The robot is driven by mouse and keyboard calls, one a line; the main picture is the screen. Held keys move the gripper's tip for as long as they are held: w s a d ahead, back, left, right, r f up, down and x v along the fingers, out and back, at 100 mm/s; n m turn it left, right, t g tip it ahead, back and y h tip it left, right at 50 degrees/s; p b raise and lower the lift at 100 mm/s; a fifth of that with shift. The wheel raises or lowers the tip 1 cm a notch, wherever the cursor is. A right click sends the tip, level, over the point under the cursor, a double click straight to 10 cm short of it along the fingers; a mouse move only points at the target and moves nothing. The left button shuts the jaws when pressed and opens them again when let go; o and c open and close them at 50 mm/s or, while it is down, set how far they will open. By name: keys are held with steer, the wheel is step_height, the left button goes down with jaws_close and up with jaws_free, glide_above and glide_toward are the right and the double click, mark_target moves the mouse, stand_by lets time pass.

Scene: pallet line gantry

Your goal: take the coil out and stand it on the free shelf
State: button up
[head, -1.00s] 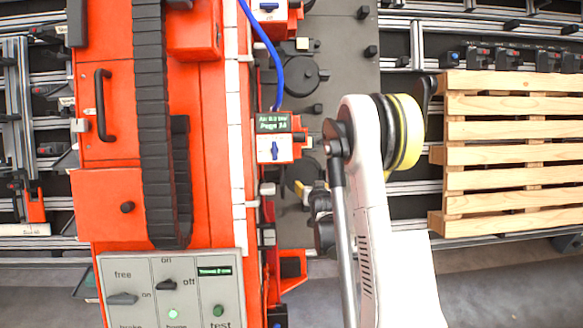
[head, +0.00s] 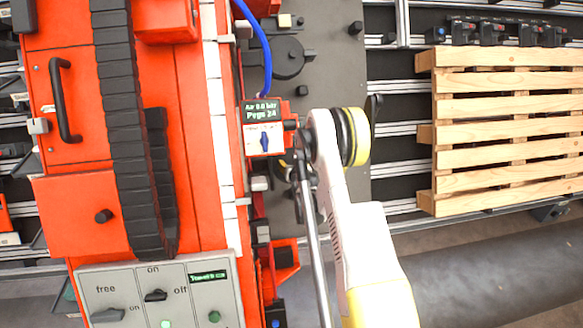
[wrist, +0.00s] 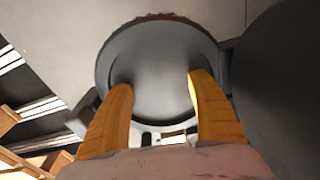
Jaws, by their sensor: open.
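In the wrist view, my gripper (wrist: 160,82) has its two orange fingers apart. A round dark grey disc (wrist: 158,60) with a raised rim lies beyond and between the fingers. A rough reddish-brown edge shows along its top. I cannot tell whether this disc is the coil or a part around it, nor whether the fingers touch it. In the head view my arm covers the gripper, and no coil or free shelf can be made out for certain.
An orange machine (head: 80,130) with a black cable chain (head: 125,120) and a switch panel (head: 160,292) stands at left. A blue hose (head: 262,40) runs to a small valve box (head: 264,130). A grey plate (head: 325,60) carries round fittings. A wooden pallet (head: 505,133) is at right.

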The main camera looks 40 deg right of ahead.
steer(key=shift+x, duration=0.95)
steer(key=shift+a, duration=0.1)
steer(key=c, duration=1.2)
steer(key=shift+r, duration=0.25)
